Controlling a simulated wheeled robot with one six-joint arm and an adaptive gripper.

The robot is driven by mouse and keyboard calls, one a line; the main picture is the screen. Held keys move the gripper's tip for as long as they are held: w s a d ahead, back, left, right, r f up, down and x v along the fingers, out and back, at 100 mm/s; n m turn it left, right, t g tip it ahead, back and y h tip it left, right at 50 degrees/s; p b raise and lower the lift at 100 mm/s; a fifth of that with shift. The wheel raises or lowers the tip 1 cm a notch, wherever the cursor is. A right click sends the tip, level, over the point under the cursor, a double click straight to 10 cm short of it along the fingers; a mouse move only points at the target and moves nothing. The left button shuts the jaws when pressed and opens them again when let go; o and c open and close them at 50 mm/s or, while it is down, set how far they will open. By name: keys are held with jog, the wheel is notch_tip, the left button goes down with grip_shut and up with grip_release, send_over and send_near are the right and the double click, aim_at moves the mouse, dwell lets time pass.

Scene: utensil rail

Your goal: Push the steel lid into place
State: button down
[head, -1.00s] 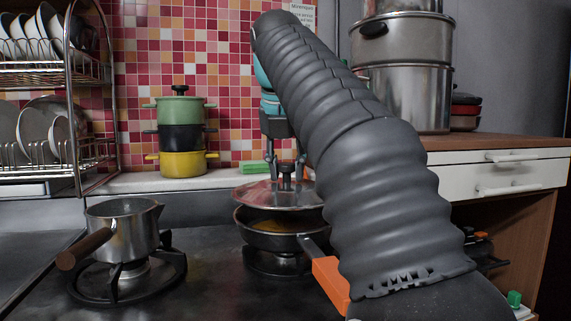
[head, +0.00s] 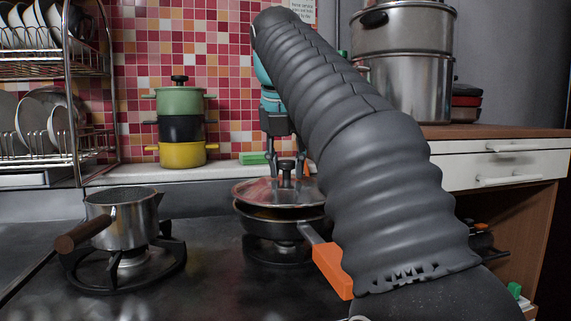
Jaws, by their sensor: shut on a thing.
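The steel lid (head: 258,191) has a dark knob and lies nearly level just over the frying pan (head: 268,229) on the back burner. My gripper (head: 286,172) is shut on the lid's knob from above. A narrow strip of the pan's yellowish inside shows under the lid's front edge. I cannot tell whether the lid touches the pan's rim anywhere. My arm hides the right side of the lid and pan. The pan's orange-ended handle (head: 332,270) points toward the front right, partly behind my arm.
A saucepan (head: 122,222) with a wooden handle stands on the left burner. Stacked coloured pots (head: 181,128) stand on the ledge behind. A dish rack (head: 68,100) is at left, large steel pots (head: 408,90) at right. The hob front is clear.

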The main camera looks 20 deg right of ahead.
jog(key=shift+f+b, duration=0.55)
jog(key=shift+f, duration=0.4)
jog(key=c, duration=0.7)
grip_release()
jog(key=shift+v, duration=2.35)
jog(key=shift+s+a+r, duration=0.1)
jog(key=shift+s+r, duration=0.1)
jog(key=s+a, duration=0.1)
jog(key=s, duration=0.2)
jog(key=s+a, duration=0.2)
jog(key=s, duration=0.2)
jog(key=s+a, duration=0.1)
jog(key=s, duration=0.2)
jog(key=shift+s+a, duration=0.4)
